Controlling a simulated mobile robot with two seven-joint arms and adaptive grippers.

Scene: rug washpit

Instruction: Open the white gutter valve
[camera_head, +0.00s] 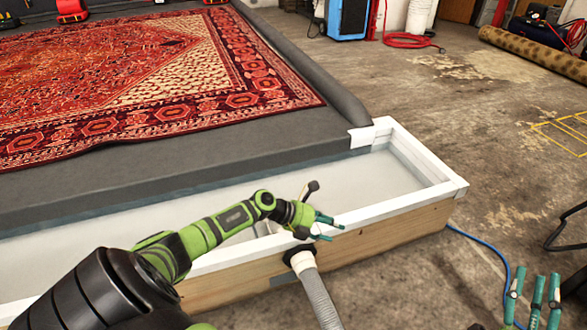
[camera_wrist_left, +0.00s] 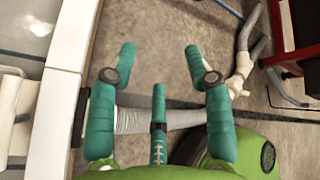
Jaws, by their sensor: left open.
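The white gutter (camera_head: 420,165) runs along the front of the wash platform in the head view. A short lever with a dark knob (camera_head: 313,186) stands up just behind my left gripper and may be the valve's handle; the valve body is mostly hidden by my arm. My left gripper (camera_head: 334,230) is open and empty over the gutter's front rim, close to the lever. In the left wrist view the left gripper (camera_wrist_left: 158,75) has its fingers spread, with a white cylindrical part (camera_wrist_left: 10,100) at the left edge. My right gripper (camera_head: 536,295) is at the lower right, away from the gutter.
A grey drain hose (camera_head: 318,295) leaves the gutter's wooden front (camera_head: 400,235) below my left gripper. A patterned red rug (camera_head: 130,80) lies on the dark platform behind. A blue hose (camera_head: 495,255) lies on the floor at right.

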